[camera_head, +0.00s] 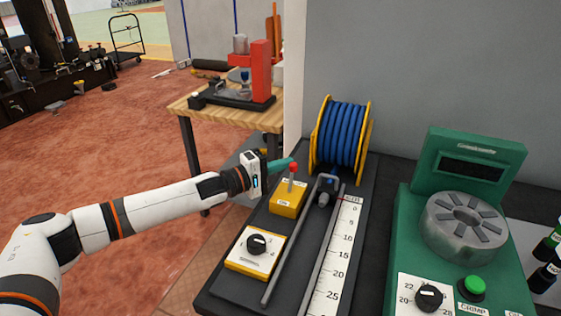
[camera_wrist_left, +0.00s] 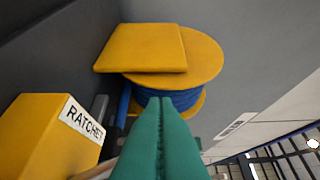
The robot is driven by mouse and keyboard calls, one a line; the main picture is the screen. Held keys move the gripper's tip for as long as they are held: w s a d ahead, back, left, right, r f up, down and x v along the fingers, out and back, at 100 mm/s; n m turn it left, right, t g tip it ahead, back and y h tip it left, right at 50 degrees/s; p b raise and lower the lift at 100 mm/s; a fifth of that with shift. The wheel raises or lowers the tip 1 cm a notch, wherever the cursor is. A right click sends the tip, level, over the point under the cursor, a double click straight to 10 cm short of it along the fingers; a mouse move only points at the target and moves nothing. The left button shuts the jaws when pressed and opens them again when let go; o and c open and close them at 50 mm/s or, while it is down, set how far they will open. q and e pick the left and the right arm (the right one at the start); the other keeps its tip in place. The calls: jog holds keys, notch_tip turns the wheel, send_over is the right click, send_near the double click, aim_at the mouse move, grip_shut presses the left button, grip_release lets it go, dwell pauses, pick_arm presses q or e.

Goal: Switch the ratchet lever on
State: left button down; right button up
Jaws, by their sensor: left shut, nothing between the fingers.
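The ratchet lever (camera_head: 291,181) is a grey stick with a red knob, standing close to upright on a yellow box (camera_head: 286,204). The box has a label at its top and an "ON" label at its front. My left gripper (camera_head: 290,164) has its green fingers shut and empty, with the tips at the lever's red knob; I cannot tell if they touch it. In the left wrist view the shut fingers (camera_wrist_left: 160,105) point toward the hose reel. The yellow box (camera_wrist_left: 35,135) with its "RATCHET" label is at left there; the lever is not visible in that view. My right gripper is not in view.
A reel of blue hose (camera_head: 342,135) stands behind the lever. A yellow dial box (camera_head: 252,251), a rail and a ruler (camera_head: 335,255) share the black bench. A green crimp machine (camera_head: 400,240) stands at right; a wooden table (camera_head: 228,115) is behind my left arm.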

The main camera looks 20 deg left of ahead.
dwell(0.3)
pick_arm(q)
jog(key=shift+s+b, duration=0.15)
jog(key=shift+b, duration=0.2)
